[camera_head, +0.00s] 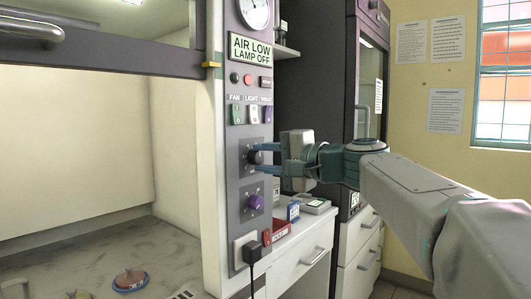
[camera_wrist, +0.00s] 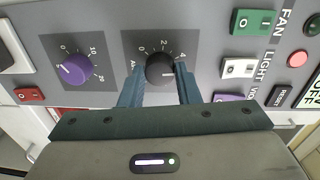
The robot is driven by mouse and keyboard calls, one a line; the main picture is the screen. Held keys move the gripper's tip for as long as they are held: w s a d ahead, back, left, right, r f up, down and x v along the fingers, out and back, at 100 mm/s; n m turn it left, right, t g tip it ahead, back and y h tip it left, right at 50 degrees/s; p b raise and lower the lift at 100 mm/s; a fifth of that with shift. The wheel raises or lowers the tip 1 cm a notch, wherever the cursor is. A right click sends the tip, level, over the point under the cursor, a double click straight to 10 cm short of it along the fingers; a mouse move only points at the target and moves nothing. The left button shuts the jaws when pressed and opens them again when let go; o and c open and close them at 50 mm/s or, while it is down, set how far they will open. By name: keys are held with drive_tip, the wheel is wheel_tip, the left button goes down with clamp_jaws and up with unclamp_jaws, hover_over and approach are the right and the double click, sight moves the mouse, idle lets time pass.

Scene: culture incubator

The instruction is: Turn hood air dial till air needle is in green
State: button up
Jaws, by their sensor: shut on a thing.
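The hood air dial is a dark round knob (camera_wrist: 160,69) on a grey square plate, with a scale around it reading 0, 2, 4 and the partly hidden lettering "AI". In the wrist view its white mark points towards the right, near the 4 side. My gripper (camera_wrist: 160,88) has its two blue fingers on either side of this knob and is shut on it. In the head view my gripper (camera_head: 258,158) reaches the panel from the right at the upper knob. The round gauge (camera_head: 255,12) is cut off at the top of the head view; its needle and any green band are too small to read.
A purple knob (camera_head: 255,202) sits just below the dial. FAN, LIGHT and a third switch (camera_head: 252,114) are above, under the sign "AIR LOW LAMP OFF" (camera_head: 250,49). A plugged-in socket (camera_head: 245,250) is below. The hood opening is at left, and a white drawer cabinet (camera_head: 305,262) stands at right.

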drive_tip(key=shift+m+p, duration=0.35)
drive_tip(key=shift+m, duration=0.45)
drive_tip(key=o, duration=1)
drive_tip(key=shift+c, duration=0.2)
drive_tip(key=shift+d, duration=0.1)
drive_tip(key=p+v, duration=0.1)
drive_tip(key=v, duration=1.2)
drive_tip(key=shift+s+d, duration=0.15)
drive_tip(key=shift+d, duration=0.15)
drive_tip(key=shift+a+p, duration=0.1)
drive_tip(key=shift+p, duration=0.25)
